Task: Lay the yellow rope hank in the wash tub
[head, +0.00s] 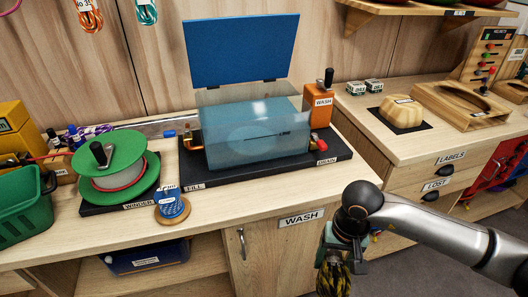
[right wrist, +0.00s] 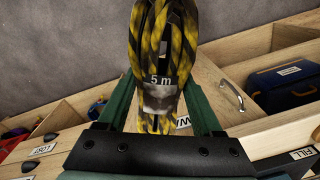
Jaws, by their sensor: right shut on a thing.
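The yellow rope hank (head: 334,280), yellow and black, hangs from my right gripper (head: 342,250) at the bottom of the head view, in front of the counter. In the right wrist view the hank (right wrist: 180,40) stands between the green fingers of my right gripper (right wrist: 160,105), with a "5 m" tag around it. The gripper is shut on it. The wash tub (head: 245,135) is a translucent blue box on a dark base on the counter, with its blue lid (head: 240,50) raised behind it. The hank is apart from the tub, to its lower right. My left gripper is not in view.
A green winder (head: 108,172) and a blue spool (head: 172,205) stand left of the tub. An orange box with a black handle (head: 319,108) stands behind its right end. The counter strip in front (head: 270,197) is clear.

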